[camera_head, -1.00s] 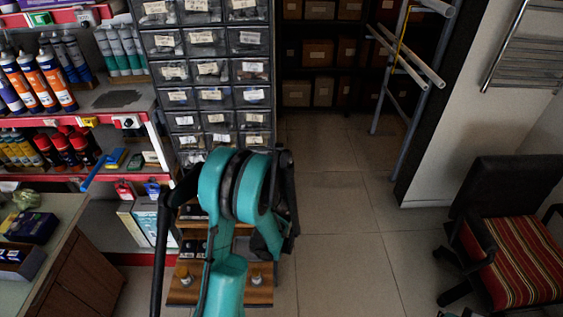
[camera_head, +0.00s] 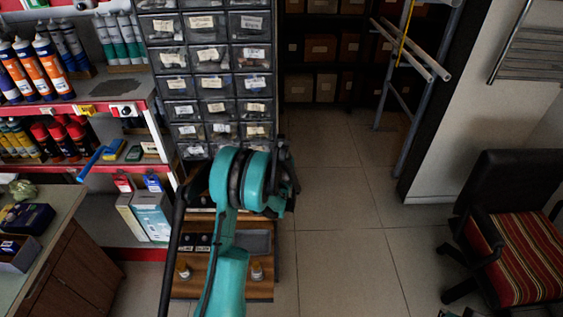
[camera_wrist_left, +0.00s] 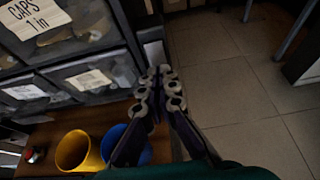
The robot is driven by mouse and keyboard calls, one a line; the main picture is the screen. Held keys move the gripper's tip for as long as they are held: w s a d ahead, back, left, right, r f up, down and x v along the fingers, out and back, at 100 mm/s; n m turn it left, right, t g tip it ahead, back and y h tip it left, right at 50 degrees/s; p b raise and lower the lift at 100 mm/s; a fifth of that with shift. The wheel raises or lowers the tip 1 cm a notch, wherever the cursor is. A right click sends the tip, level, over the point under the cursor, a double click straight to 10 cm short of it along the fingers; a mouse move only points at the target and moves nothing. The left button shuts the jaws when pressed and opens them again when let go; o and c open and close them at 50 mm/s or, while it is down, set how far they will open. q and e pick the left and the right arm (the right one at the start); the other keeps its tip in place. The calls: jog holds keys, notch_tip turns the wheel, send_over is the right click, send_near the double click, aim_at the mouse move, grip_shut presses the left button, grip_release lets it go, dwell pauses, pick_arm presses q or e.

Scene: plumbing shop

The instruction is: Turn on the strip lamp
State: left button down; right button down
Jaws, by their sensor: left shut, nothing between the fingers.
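I cannot make out a strip lamp for certain in either view. A pale patch (camera_wrist_left: 155,55) shows on the cabinet's side just beyond the fingertips. My right gripper is not in view.
The drawer cabinet (camera_head: 209,82) stands behind my arm. A wooden stand (camera_head: 262,287) is below it. Yellow (camera_wrist_left: 78,150) and blue (camera_wrist_left: 112,142) cups are left of the gripper. A wooden counter (camera_head: 75,262) is at left, a striped chair (camera_head: 520,258) at right. Tiled floor between is clear.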

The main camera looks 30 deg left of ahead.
pick_arm(q)
jog(key=shift+w+a, duration=0.2)
jog(key=shift+w, duration=0.05)
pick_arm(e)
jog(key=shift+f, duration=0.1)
pick_arm(q)
jog(key=shift+w+r+p, duration=0.1)
jog(key=shift+r+p, duration=0.3)
jog(key=shift+r, duration=0.35)
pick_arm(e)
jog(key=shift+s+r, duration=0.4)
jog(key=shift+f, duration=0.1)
